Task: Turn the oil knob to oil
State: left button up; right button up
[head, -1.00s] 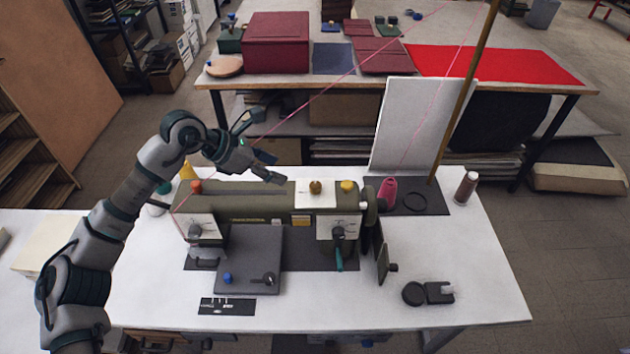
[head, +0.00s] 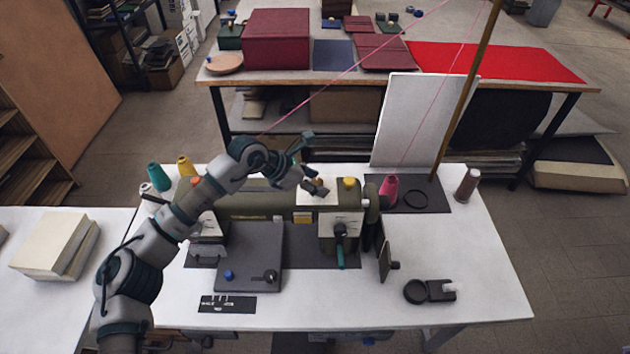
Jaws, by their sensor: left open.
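The olive sewing machine (head: 260,203) stands on the white table. A brass knob (head: 318,181) on the white plate on its top is mostly hidden by my left gripper (head: 313,166). A yellow knob (head: 349,184) sits to its right, in clear view. I cannot read any markings, so I cannot tell which knob is the oil knob. My left gripper is open, its fingers spread just above and behind the brass knob; I cannot tell whether they touch it. My left forearm covers the left part of the machine's top. My right gripper is not in view.
A pink thread cone (head: 389,189) and a brown spool (head: 467,185) stand right of the machine. A tall white board (head: 420,120) and a slanting wooden pole (head: 465,90) rise behind. Teal (head: 156,177) and yellow cones stand at the left. The table's front right is mostly clear.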

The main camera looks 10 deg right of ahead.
pick_arm(q)
jog(key=shift+d, duration=0.1)
jog(key=c, duration=0.6)
jog(key=shift+s+d, duration=0.1)
jog(key=shift+d, duration=0.05)
grip_shut()
